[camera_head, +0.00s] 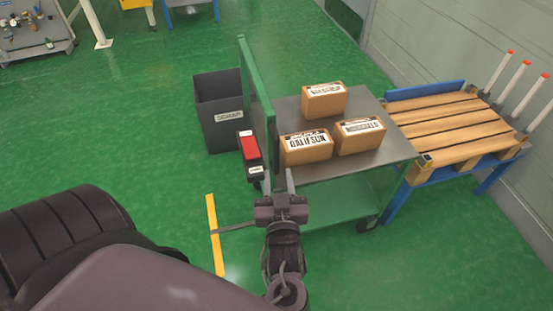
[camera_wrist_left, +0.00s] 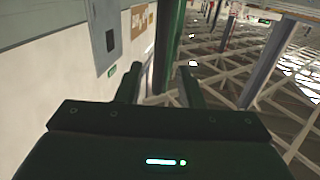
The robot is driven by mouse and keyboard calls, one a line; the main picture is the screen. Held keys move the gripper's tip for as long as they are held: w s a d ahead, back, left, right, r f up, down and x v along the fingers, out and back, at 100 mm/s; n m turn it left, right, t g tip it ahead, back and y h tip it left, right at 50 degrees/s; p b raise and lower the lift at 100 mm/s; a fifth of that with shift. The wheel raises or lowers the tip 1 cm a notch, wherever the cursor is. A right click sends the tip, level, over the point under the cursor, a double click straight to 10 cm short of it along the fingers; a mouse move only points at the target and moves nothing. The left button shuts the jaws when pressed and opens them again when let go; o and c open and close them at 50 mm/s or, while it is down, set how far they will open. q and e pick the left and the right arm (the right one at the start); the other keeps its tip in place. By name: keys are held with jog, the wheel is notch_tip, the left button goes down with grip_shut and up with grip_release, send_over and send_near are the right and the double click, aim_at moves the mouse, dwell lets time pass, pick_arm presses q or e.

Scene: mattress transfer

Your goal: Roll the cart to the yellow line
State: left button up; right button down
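The cart (camera_head: 338,172) has a grey top deck, a green upright panel (camera_head: 256,95) on its left side, a lower green shelf and dark wheels. Three labelled cardboard boxes (camera_head: 324,101) sit on the deck. The yellow line (camera_head: 214,235) is a short strip on the green floor, left of the cart and near me. My left gripper (camera_head: 289,182) is at the near end of the panel. In the left wrist view its two fingers (camera_wrist_left: 159,88) stand apart, with a green post (camera_wrist_left: 170,40) showing between them; contact cannot be told. My right gripper is not in view.
A dark scrap bin (camera_head: 218,115) stands left of the panel. A red and black box (camera_head: 249,148) is by the panel's outer side. A blue stand with wooden slats (camera_head: 450,135) is close to the cart's right. The floor (camera_head: 150,150) at the left is open.

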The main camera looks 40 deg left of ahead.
aim_at(276, 159)
pick_arm(q)
jog(key=x, duration=0.7)
jog(key=shift+w+a+p, duration=0.1)
jog(key=shift+a+p, duration=0.05)
jog(key=shift+p, duration=0.15)
grip_shut()
